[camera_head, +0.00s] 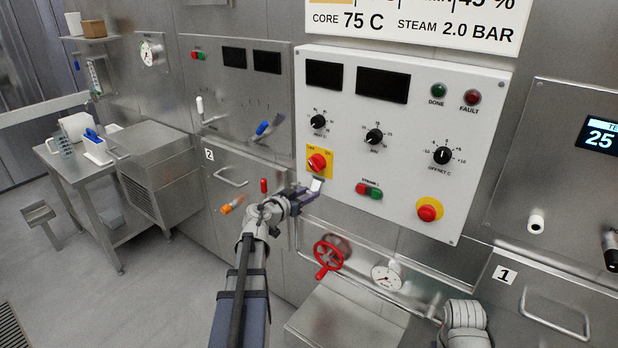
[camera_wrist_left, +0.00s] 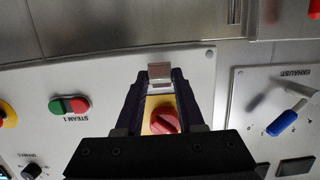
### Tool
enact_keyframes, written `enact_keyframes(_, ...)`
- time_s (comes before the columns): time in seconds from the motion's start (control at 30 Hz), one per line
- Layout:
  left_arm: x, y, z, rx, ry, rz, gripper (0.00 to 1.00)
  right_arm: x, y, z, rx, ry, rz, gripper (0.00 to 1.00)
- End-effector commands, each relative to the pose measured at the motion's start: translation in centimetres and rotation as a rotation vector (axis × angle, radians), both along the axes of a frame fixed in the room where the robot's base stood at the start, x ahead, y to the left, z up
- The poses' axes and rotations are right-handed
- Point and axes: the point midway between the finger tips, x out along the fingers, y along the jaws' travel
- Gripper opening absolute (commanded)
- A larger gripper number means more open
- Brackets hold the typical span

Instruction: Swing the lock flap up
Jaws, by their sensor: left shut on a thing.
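The lock flap (camera_head: 316,184) is a small pale metal plate at the lower edge of the yellow switch plate (camera_head: 326,153) with the red rotary knob (camera_head: 317,163). My left gripper (camera_head: 312,190) reaches it from below left and is shut on it. In the left wrist view, the flap (camera_wrist_left: 160,73) sits between the two dark fingertips (camera_wrist_left: 160,78). There the red knob (camera_wrist_left: 165,120) and yellow plate (camera_wrist_left: 150,106) show between the fingers, partly hidden by the gripper body. My right gripper is not in view.
The white control panel (camera_head: 400,200) carries dials, a green and red button pair (camera_head: 369,191) and a red emergency button (camera_head: 429,210). A red valve wheel (camera_head: 329,257) and a gauge (camera_head: 387,277) sit below. A blue-handled lever (camera_head: 263,128) is to the left.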

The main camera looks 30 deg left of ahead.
Motion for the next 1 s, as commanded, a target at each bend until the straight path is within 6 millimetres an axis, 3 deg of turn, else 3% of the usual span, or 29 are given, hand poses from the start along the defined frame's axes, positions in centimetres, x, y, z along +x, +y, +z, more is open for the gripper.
enact_keyframes(0.03,0.0,0.0,1.8,0.004,0.044,0.000,0.00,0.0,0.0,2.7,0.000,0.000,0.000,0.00)
enact_keyframes(0.4,-0.1,0.1,3.5,0.030,0.382,-0.001,0.00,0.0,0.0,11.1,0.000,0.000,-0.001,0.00)
enact_keyframes(0.7,0.1,0.1,4.2,0.048,0.597,-0.001,0.00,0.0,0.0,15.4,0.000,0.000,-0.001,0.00)
enact_keyframes(1.0,0.1,0.1,4.4,0.056,0.717,-0.001,0.00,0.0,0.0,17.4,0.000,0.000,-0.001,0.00)
